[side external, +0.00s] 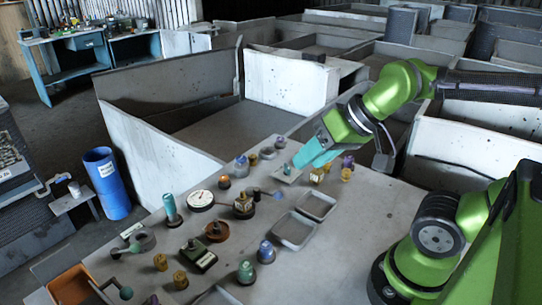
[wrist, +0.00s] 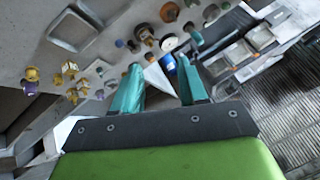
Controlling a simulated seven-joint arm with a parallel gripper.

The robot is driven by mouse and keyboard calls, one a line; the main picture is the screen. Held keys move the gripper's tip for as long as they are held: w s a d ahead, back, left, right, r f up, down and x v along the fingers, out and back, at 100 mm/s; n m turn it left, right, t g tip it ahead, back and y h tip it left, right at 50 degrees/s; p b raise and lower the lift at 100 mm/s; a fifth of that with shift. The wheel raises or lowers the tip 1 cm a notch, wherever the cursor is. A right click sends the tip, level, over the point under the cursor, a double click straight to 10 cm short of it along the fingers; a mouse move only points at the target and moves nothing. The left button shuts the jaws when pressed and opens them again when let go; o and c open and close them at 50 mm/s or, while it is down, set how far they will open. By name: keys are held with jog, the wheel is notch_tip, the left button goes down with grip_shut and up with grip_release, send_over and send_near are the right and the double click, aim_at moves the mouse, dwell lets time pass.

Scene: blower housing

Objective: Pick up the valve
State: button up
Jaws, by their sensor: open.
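Several small parts stand on the grey tabletop. A brass fitting with a dark lever-like arm (side external: 243,205) stands near the middle and may be the valve; I cannot tell for sure. A dark green block with brass on top (side external: 198,256) and a red-brown round part (side external: 215,231) stand nearer the front. My gripper (side external: 303,163) is over the far right part of the table, above a small pale plate with a teal piece (side external: 286,172). In the wrist view its teal fingers (wrist: 158,72) are apart, with nothing seen held between them.
A white dial gauge (side external: 201,199) and a teal bottle-like cylinder (side external: 172,210) stand left of the middle. Two shallow trays (side external: 293,230) lie on the right. Brass pieces (side external: 317,175) stand close beside my gripper. An orange bin (side external: 70,286) is at the front left.

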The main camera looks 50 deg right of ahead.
jog(key=n+g+h, duration=0.2)
jog(key=n+g, duration=0.2)
jog(key=g, duration=0.3)
send_over(243, 197)
notch_tip(243, 197, down, 6)
jog(key=r, duration=0.1)
jog(key=f, duration=1.7)
jog(key=shift+w+d+f, duration=0.1)
jog(key=shift+w+d, duration=0.1)
jog(key=shift+w, duration=0.05)
jog(key=shift+c, duration=0.4)
grip_shut()
